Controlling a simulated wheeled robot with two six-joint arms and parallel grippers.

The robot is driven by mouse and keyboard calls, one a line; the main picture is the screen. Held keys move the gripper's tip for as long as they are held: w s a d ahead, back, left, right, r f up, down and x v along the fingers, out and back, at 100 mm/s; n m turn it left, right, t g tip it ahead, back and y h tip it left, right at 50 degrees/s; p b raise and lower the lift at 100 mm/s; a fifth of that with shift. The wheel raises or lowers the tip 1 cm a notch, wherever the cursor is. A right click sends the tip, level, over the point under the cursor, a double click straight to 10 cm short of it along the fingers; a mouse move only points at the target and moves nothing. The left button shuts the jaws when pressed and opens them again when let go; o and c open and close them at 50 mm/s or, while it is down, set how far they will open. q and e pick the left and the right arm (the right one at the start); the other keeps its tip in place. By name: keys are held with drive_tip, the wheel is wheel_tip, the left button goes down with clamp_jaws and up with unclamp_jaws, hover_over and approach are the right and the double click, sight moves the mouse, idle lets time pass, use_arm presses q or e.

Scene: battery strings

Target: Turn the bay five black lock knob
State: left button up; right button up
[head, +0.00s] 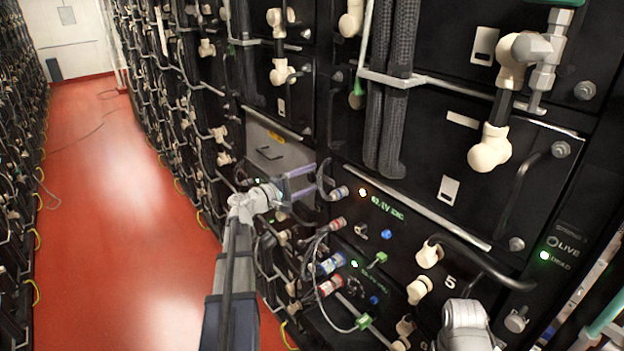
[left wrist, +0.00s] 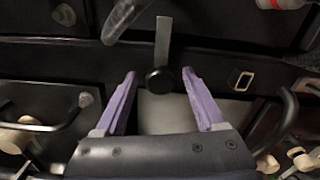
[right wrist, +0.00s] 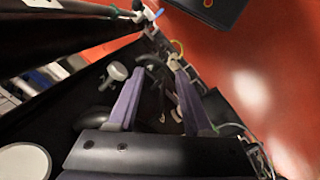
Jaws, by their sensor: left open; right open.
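A small round black knob (left wrist: 158,80) with a flat grey strip above it shows in the left wrist view; it looks like the lock knob. My left gripper (left wrist: 159,74) is open, with one purple fingertip on each side of the knob and a visible gap to both. I cannot tell how deep the knob sits between the fingers. In the head view my left gripper (head: 316,182) is at the rack front, left of the panel marked 5 (head: 450,281), and the knob cannot be made out there. My right gripper (right wrist: 158,78) is open and empty in the right wrist view.
Black cables, a black handle (head: 466,256) and cream connectors (head: 429,254) stick out from the rack. Red and blue plugs (head: 331,264) sit below my left gripper. A green LIVE light (head: 544,255) is lit at right. The red aisle floor (head: 110,200) is largely clear.

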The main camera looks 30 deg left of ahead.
use_arm(q)
drive_tip(key=v, duration=0.6)
drive_tip(key=shift+s+a, duration=0.15)
drive_tip(key=shift+s, duration=0.2)
